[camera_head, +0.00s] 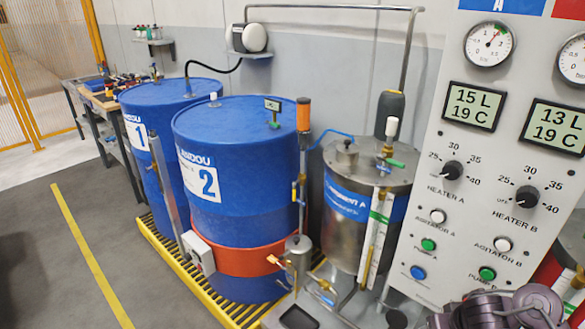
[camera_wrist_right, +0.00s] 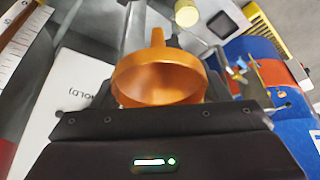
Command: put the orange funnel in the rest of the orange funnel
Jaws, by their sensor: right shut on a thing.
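The orange funnel (camera_wrist_right: 158,84) is in the right wrist view, its wide mouth toward the camera and its narrow spout pointing away. My right gripper (camera_wrist_right: 159,60) is shut on it, with dark fingers on both sides, partly hidden behind the bowl. In the head view, part of my right arm shows at the bottom right corner; the funnel is not visible there. I cannot make out the rest of the orange funnel for certain in either view. My left gripper is in neither view.
Blue drum 2 (camera_head: 238,160) and blue drum 1 (camera_head: 150,125) stand on a yellow grating (camera_head: 160,245). A steel tank (camera_head: 345,235) stands right of them, beside a control panel (camera_head: 465,205) with gauges and knobs. A thin pole with an orange top (camera_head: 303,115) rises between drum 2 and the tank.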

